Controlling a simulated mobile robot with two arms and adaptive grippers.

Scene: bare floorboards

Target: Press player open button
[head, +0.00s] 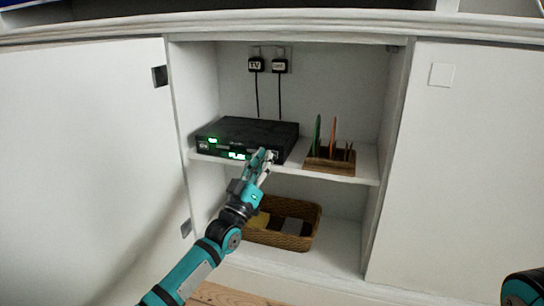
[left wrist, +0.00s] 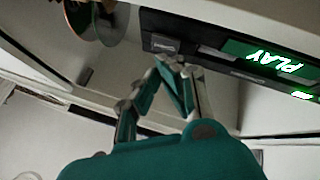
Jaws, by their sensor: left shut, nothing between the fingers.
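The black player (head: 248,130) sits on the middle shelf of the open cabinet, with green lit text on its front. In the left wrist view, its front panel (left wrist: 215,72) runs across the top, with a glowing PLAY label (left wrist: 270,58). A small grey rectangular button (left wrist: 165,44) is at the panel's end away from most of the lit label. My left gripper (head: 268,155) is shut and empty at the player's right front. In the wrist view its fingertips (left wrist: 176,64) are just by the button; I cannot tell whether they touch it.
A wooden rack (head: 330,162) with upright discs stands right of the player. A wicker basket (head: 282,240) is on the lower shelf, under my left arm. Two plugs with cables are on the back wall. Cabinet doors flank the opening. Part of my right arm shows bottom right.

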